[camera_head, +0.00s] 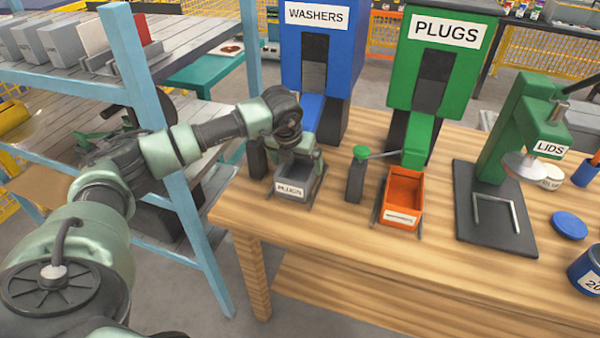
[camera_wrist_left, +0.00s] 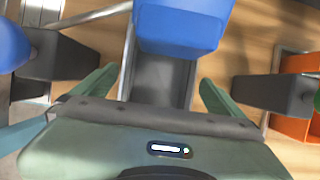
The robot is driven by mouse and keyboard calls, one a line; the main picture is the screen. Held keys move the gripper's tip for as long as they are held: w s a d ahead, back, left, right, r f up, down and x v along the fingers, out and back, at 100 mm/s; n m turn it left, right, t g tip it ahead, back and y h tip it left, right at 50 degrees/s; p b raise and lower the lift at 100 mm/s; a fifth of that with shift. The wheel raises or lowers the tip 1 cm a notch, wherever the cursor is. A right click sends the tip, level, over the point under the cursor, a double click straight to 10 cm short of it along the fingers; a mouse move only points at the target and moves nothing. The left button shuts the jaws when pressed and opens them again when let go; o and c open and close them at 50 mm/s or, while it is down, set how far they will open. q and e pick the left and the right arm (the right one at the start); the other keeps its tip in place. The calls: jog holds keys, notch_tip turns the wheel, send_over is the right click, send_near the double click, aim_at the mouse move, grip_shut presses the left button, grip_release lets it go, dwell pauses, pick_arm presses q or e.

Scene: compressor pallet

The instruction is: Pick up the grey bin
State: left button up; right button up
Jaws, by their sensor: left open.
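The fingers are open; I cannot tell whether either touches the bin. My right gripper is not in view.
An orange bin (camera_head: 403,192) stands right of the grey bin, with a dark post with a green button (camera_head: 357,172) between them. The blue dispenser (camera_head: 322,60) and green PLUGS dispenser (camera_head: 437,70) stand behind. A green press (camera_head: 510,150) is further right. A blue-framed shelf (camera_head: 160,120) is left.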

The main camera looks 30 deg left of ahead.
aim_at(301, 177)
pick_arm(q)
jog(key=p+x, duration=0.1)
jog(key=x, duration=0.4)
jog(key=c, duration=1.3)
jog(key=shift+r, duration=0.1)
